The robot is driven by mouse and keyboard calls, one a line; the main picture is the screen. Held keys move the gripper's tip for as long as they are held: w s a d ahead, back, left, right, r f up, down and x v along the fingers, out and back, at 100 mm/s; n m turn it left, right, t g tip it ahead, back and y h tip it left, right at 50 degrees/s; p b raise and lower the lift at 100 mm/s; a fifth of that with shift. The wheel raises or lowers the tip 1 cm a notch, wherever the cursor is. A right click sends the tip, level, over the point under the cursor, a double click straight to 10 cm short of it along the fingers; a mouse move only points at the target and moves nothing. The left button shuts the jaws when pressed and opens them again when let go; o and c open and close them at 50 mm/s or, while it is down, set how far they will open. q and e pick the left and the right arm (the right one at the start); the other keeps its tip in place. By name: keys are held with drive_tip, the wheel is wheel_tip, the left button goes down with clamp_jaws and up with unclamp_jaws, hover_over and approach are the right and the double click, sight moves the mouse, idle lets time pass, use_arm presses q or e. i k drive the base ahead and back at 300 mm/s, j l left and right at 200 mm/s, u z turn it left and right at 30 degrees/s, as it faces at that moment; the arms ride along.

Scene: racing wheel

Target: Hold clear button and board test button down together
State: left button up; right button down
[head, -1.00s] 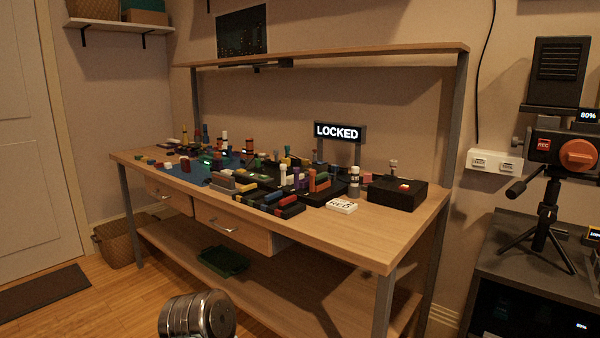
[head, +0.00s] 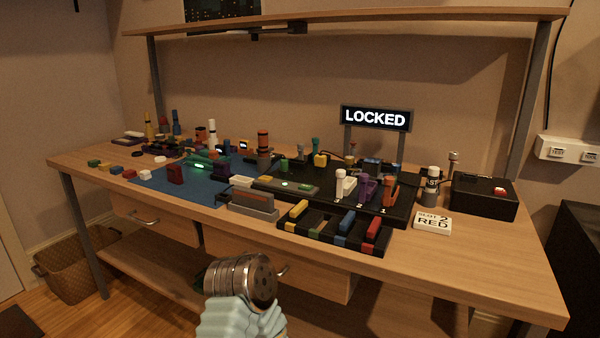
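The black box (head: 482,200) at the right end of the bench carries a small red button (head: 499,191) on top. The black board (head: 400,212) in the middle carries several coloured levers and knobs, with a small green light on a grey plate (head: 290,186). I cannot read which parts are the clear button and the board test button. A metal and pale teal part of my own arm (head: 240,285) shows at the bottom, in front of the bench. Neither gripper's fingers are in view.
A sign reading LOCKED (head: 376,117) stands behind the board. A card with "2 RED" (head: 432,223) lies at the front right. A rack of coloured blocks (head: 335,228) stands at the front edge, and a blue mat (head: 200,187) lies left. The bench's right front is bare.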

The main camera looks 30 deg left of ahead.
sight(306, 186)
drive_tip(key=i+j, duration=0.1)
drive_tip(key=j, duration=1.3)
drive_tip(key=i+j, duration=0.15)
drive_tip(key=j, duration=0.6)
drive_tip(key=k+l, duration=0.15)
drive_tip(key=k, duration=0.4)
